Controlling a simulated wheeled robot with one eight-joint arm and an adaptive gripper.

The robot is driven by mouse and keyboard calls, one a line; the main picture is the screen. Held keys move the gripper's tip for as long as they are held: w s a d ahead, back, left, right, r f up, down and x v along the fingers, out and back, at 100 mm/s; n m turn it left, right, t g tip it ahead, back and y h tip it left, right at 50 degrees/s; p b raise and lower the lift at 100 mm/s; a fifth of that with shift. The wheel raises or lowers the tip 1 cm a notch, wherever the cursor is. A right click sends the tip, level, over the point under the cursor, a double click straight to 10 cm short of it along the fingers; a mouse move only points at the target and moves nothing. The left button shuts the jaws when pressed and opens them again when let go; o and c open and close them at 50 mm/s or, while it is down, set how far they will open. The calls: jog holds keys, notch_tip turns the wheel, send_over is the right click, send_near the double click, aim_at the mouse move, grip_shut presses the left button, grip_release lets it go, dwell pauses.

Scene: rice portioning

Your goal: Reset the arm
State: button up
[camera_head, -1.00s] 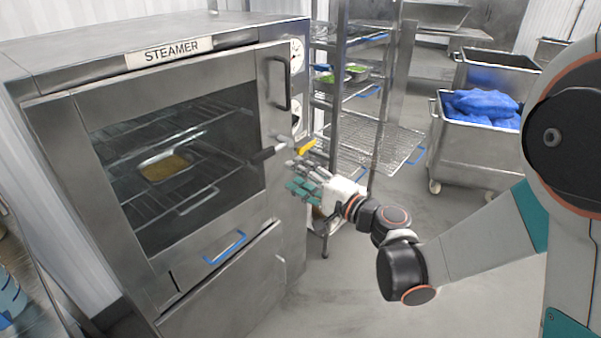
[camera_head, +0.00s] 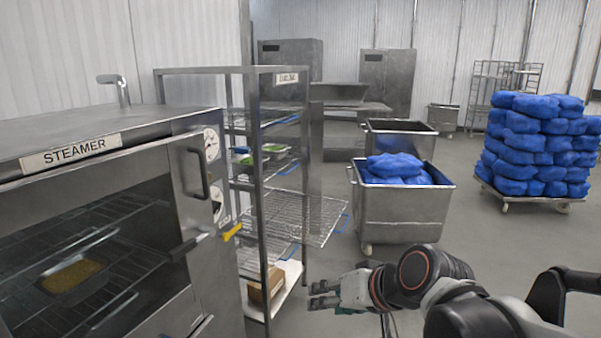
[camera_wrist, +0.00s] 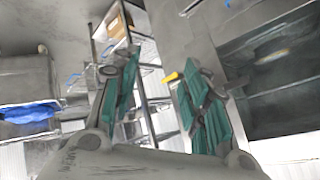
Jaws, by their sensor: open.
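My arm reaches in from the lower right of the head view. My gripper (camera_head: 322,295) points left, in front of the wire rack and to the right of the steamer (camera_head: 190,262), apart from both. In the wrist view my gripper (camera_wrist: 160,95) shows two teal-padded fingers spread wide with nothing between them. The steamer's door is shut. A tray of yellow food (camera_head: 72,274) sits on a rack inside it, seen through the glass. A yellow-tipped handle (camera_head: 231,232) sticks out at the steamer's right side and also shows in the wrist view (camera_wrist: 171,77).
The wire rack (camera_head: 262,190) stands beside the steamer, with a shelf (camera_head: 325,215) jutting right and green food trays (camera_head: 268,150). A metal bin (camera_head: 402,215) holds blue bags. A blue-bag stack (camera_head: 535,145) stands far right. Open floor lies between bin and stack.

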jog(key=s+d+f+h, duration=0.1)
jog(key=s+d+h, duration=0.4)
jog(key=s+d, duration=0.6)
jog(key=d, duration=0.3)
jog(key=shift+s+f+m+h, duration=0.3)
jog(key=shift+s+m, duration=0.1)
